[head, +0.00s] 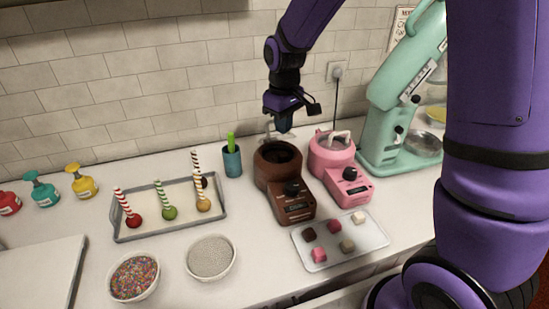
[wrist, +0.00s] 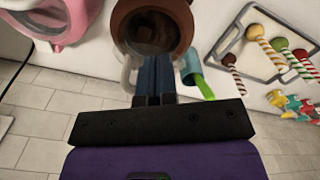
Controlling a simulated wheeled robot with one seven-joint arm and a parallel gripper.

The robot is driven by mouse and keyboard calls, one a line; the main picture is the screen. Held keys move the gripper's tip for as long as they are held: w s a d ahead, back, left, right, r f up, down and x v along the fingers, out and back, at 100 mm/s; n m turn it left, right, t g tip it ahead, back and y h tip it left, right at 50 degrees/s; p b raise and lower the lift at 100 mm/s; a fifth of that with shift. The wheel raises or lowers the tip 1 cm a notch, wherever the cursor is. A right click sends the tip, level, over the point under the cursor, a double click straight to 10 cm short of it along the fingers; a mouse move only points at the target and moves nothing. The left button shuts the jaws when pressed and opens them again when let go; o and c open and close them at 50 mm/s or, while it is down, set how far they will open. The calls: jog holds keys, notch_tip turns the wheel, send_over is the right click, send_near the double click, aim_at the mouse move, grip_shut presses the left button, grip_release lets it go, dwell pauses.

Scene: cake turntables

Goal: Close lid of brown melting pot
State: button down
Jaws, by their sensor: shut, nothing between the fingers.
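The brown melting pot (head: 296,207) stands on the counter with its round opening uncovered and dark inside. Its clear lid, with a pale handle (head: 268,128), appears raised at the back of the pot, partly hidden by my gripper. My gripper (head: 284,130) is shut and empty, pointing down just behind the pot's rear rim. In the wrist view, the shut fingers (wrist: 156,72) reach toward the pot's rim (wrist: 122,28), and a pale curved handle (wrist: 127,72) shows just left of them. I cannot tell whether the fingers touch the lid.
A pink melting pot (head: 340,178) stands close on the right, with a green stand mixer (head: 400,125) beyond. A teal cup (head: 232,162) and a tray of cake pops (head: 130,236) are on the left. A tray of cubes (head: 375,240) lies in front. The tiled wall is close behind.

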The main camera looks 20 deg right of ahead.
jog(key=shift+s+r, duration=0.35)
jog(key=shift+r, duration=0.55)
jog(key=shift+s+r, duration=0.35)
jog(key=shift+r, duration=0.55)
jog(key=shift+s+r, duration=0.35)
jog(key=shift+r, duration=0.55)
jog(key=w, duration=0.7)
jog(key=shift+w+f, duration=0.1)
jog(key=shift+f, duration=2)
jog(key=shift+f, duration=0.9)
